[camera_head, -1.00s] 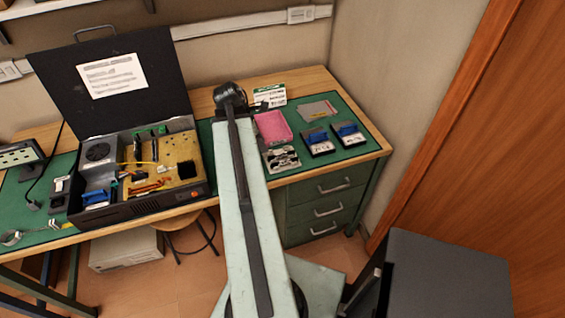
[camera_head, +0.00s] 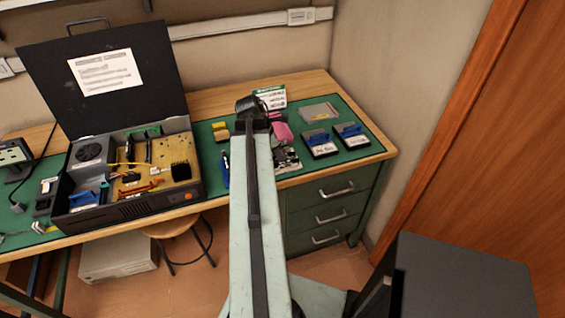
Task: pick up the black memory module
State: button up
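An open black computer case (camera_head: 135,206) stands on the left of the bench with its lid raised. Inside are a tan board (camera_head: 178,150) and dark upright sticks (camera_head: 148,151). One of these may be the black memory module, but they are too small to tell. My gripper (camera_head: 252,104) is at the far end of my arm, over the green mat right of the case, apart from it. Its fingers are hidden or too small to make out, and I cannot see whether it holds anything.
A pink tray (camera_head: 282,132) is partly hidden behind my arm. Yellow blocks (camera_head: 220,131) lie to its left. Two dark boxes with blue parts (camera_head: 318,143) (camera_head: 351,134) sit on the right of the mat (camera_head: 368,150). A white card (camera_head: 270,94) stands behind. Drawers (camera_head: 330,205) are below the bench.

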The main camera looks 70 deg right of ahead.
grip_shut()
jog(key=shift+r+p, duration=0.15)
jog(key=shift+p, duration=0.15)
notch_tip(320, 180, up, 10)
jog(key=p, duration=0.9)
jog(key=shift+p, duration=0.4)
jog(key=shift+s, duration=0.1)
